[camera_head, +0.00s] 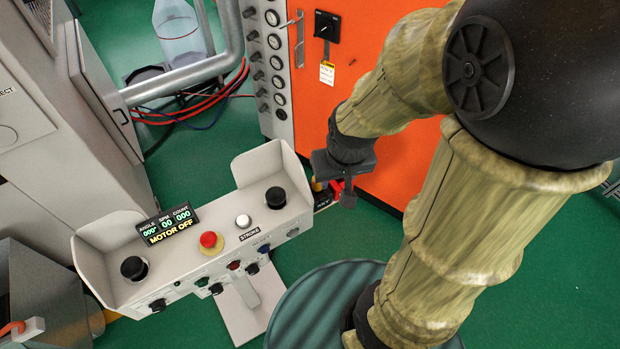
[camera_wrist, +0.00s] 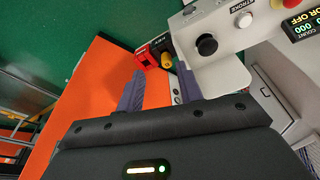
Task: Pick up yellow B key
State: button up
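The yellow B key (camera_wrist: 167,61) shows in the wrist view as a small yellow knob beside a red part (camera_wrist: 146,54), near the edge of the control box. Only a small bit of yellow (camera_head: 316,185) shows in the head view, left of my gripper (camera_head: 346,192), which hides much of that spot. In the wrist view my gripper (camera_wrist: 160,70) has its two dark fingers spread apart with nothing held between them. The yellow key lies just beyond the fingertips, between their lines. No letter on the key is readable.
The grey control box (camera_head: 93,267) with black knobs, a red button and a display stands left of my gripper, its side wall close to the keys. The orange cabinet (camera_head: 318,95) stands behind. Green floor (camera_head: 540,250) is open at the right.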

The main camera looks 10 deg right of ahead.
jog(key=shift+o, duration=1.1)
jog(key=shift+s, duration=0.15)
jog(key=shift+o, duration=1.1)
jog(key=m+g+b, duration=0.2)
jog(key=m, duration=1)
send_over(317, 188)
notch_tip(317, 188, down, 5)
jog(key=shift+w+d+f+m+g, duration=0.15)
jog(key=shift+w+d+m+g, duration=0.15)
jog(key=shift+w+d, duration=0.1)
notch_tip(317, 188, down, 12)
jog(key=shift+f+p, duration=0.1)
jog(key=shift+p, duration=0.3)
